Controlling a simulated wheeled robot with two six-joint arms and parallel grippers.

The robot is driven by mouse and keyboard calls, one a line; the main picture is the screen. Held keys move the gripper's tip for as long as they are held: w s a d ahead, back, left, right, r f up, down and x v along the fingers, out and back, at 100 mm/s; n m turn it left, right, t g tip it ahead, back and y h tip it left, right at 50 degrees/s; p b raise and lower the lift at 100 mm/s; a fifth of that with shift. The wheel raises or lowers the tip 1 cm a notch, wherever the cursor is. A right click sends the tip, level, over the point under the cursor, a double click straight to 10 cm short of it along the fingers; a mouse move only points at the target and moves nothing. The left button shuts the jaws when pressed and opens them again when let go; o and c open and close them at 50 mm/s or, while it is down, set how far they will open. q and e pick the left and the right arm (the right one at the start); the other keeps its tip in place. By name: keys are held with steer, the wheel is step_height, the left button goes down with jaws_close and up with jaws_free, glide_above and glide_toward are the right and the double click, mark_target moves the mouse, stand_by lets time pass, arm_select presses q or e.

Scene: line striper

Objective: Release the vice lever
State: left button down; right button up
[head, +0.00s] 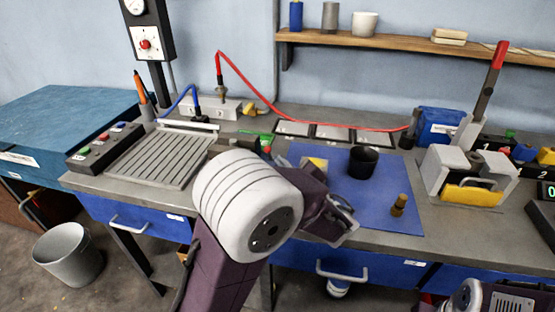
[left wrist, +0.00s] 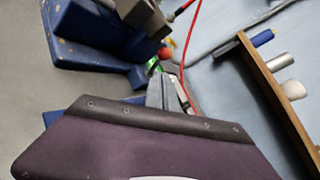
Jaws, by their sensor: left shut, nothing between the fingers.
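The vice (head: 467,172) is a light grey block body with a yellow bar at its front, at the right of the bench in the head view. Its lever (head: 487,88) is a dark arm with a red grip, standing upright and leaning slightly right. My left gripper (head: 343,222) is shut and empty above the front of the blue mat, well left of the vice and apart from it.
The blue mat (head: 300,150) carries a black cup (head: 363,161) and a small brass piece (head: 399,204). A blue box (head: 438,125) stands behind the vice. A red cable (head: 320,127) runs along the back. A wooden shelf (head: 400,40) hangs above.

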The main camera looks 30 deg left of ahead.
arm_select(q)
steer(key=shift+w+a+r, duration=0.1)
steer(key=shift+a+r, duration=0.15)
steer(key=shift+a, duration=0.25)
steer(key=shift+a+r, duration=0.25)
steer(key=shift+a, duration=0.2)
steer(key=shift+w+r+p, duration=0.2)
steer(key=shift+r+p, duration=0.25)
steer(key=shift+p, duration=0.75)
steer(key=w+a+r+m+g+h+p, duration=0.1)
steer(key=w+r+m+g+h+p, duration=0.2)
steer(key=p, duration=2.1)
steer(key=w+g, duration=0.2)
steer(key=g, duration=0.1)
steer(key=shift+w+a+r+m+g+h+p, duration=0.2)
steer(key=shift+w+r+m+g+h+p, duration=0.1)
steer(key=shift+m+g+p, duration=0.1)
